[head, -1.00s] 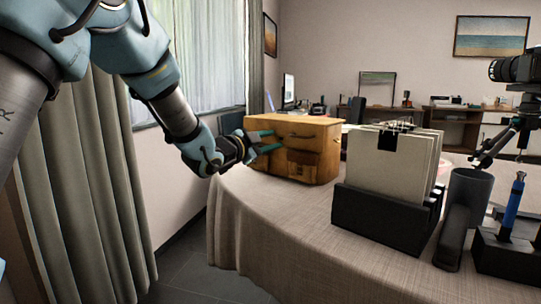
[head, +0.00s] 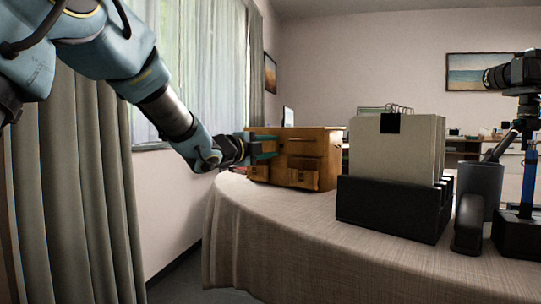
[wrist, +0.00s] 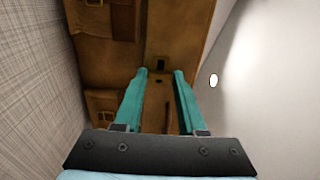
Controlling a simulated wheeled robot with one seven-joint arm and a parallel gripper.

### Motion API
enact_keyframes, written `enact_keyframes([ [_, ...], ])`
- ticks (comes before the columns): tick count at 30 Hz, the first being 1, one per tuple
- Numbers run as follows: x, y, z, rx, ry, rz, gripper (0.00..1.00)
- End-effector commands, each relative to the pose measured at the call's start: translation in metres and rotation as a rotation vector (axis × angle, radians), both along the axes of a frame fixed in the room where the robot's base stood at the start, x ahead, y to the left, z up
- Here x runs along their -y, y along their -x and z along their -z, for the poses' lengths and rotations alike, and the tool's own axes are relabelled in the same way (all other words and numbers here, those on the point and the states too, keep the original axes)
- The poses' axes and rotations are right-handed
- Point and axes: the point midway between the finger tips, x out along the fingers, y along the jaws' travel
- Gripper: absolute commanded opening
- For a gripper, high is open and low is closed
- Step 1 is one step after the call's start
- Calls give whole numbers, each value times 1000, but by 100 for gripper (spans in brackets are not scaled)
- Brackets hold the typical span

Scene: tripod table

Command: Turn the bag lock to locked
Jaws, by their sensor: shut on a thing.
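The brown bag (head: 320,145) stands on the cloth-covered table, with its front pockets and flaps facing me. In the wrist view the bag (wrist: 105,60) fills the upper middle. My gripper (head: 275,146), with teal fingers, reaches the bag's left part from the left. In the wrist view its fingertips (wrist: 160,75) lie on either side of a small dark fitting, which looks like the bag lock (wrist: 160,64). The gripper is shut on it, with a narrow gap showing between the fingers. The lock's turned position is too small to read. In the head view the fingers hide it.
A black file holder (head: 390,208) with upright folders stands right of the bag. A dark cup (head: 480,185), a stapler-like object (head: 468,225) and a camera on a stand (head: 512,72) are farther right. The tablecloth (head: 290,235) in front is clear. A curtain (head: 75,200) hangs at left.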

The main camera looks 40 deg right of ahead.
Motion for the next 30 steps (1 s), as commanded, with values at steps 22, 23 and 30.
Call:
enact_keyframes([
  [22, 0, 0, 1, 32, -7, 1, 57],
  [23, 0, 0, 1, 32, -7, 1, 60],
  [30, 0, 0, 0, 32, -6, 0, 70],
])
